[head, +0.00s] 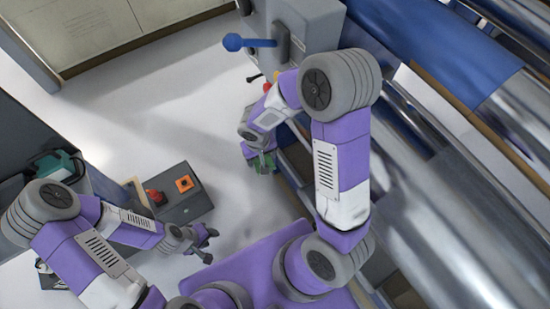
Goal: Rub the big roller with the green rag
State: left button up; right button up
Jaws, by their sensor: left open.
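A small bit of green cloth, the green rag (247,151), shows at the fingers of my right gripper (261,163), which appears shut on it. The gripper hangs beside the machine's left side, apart from the rollers; its fingers are small and partly covered by the cloth. A large shiny steel roller (455,200) runs diagonally down the right side. A wide blue and silver roller (440,52) lies above it at upper right. I cannot tell which is the big roller. My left gripper (208,245) is open and empty at lower left, over the pale floor.
A grey machine housing (310,22) with a blue-knobbed lever (235,42) stands at the top. A grey control box (190,204) with red and orange buttons sits near my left gripper. A dark cabinet top holds a teal object (55,165). Open floor (180,120) lies between.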

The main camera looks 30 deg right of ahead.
jog(key=s+d+f+m+t+h+b, duration=0.1)
jog(key=s+f+m+t+h+b, duration=0.15)
jog(key=s+f+m+h, duration=0.6)
jog(key=w+d+r+n+g+h+b, duration=0.1)
jog(key=w+d+h+b, duration=0.2)
jog(key=w+d+h, duration=0.2)
jog(key=shift+d+h, duration=1.85)
jog(key=shift+d, duration=1.7)
jog(key=shift+w+d+r+g, duration=0.1)
jog(key=shift+d+g, duration=0.05)
jog(key=shift+d, duration=0.4)
jog(key=shift+w+d+g, duration=0.1)
jog(key=shift+d, duration=0.45)
